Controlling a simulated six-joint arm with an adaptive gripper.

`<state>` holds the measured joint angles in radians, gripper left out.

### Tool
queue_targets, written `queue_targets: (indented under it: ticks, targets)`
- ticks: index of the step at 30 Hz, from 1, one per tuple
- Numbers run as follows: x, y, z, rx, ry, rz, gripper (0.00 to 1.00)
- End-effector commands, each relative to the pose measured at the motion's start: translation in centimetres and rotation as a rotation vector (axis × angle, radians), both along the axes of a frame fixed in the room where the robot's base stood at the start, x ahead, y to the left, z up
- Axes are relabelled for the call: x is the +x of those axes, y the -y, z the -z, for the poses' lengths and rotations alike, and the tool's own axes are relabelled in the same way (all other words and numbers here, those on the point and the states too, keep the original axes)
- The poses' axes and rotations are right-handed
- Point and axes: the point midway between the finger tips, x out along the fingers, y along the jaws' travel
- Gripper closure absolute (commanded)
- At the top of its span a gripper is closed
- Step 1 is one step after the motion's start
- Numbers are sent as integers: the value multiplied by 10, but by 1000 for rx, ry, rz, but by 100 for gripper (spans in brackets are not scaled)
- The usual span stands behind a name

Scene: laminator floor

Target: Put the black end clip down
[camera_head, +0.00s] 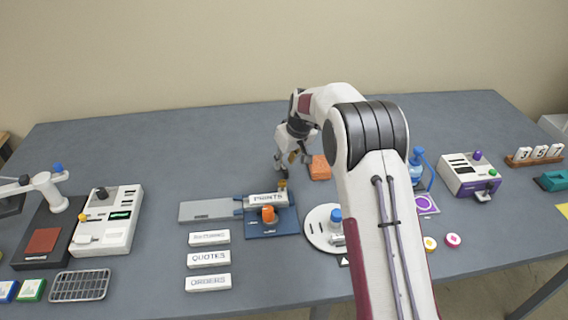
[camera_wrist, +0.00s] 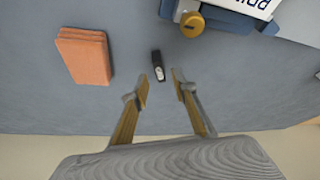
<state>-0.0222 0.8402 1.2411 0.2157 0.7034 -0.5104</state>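The black end clip (camera_wrist: 158,66) is a small dark piece with a pale round spot at its near end. In the wrist view it lies on the grey table, just beyond and between the fingertips of my gripper (camera_wrist: 160,77). Clear gaps show between the clip and both fingers. My gripper is open with nothing held. In the head view my gripper (camera_head: 292,163) is low over the far middle of the table, and I cannot make out the clip there.
An orange block (camera_wrist: 84,56) lies left of the clip in the wrist view; it also shows in the head view (camera_head: 320,167). A blue fixture (camera_head: 270,225) with an orange knob and a "PRINTS" label stands nearer. Free table (camera_head: 180,150) lies to the left.

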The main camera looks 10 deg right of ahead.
Motion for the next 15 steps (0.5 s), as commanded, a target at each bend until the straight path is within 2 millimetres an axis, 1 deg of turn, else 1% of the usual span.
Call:
queue_targets:
  ticks: [1, 15]
  targets:
    - [-2, 1, -7, 0, 2, 0, 73]
    - [-24, 10, -64, 0, 2, 1, 73]
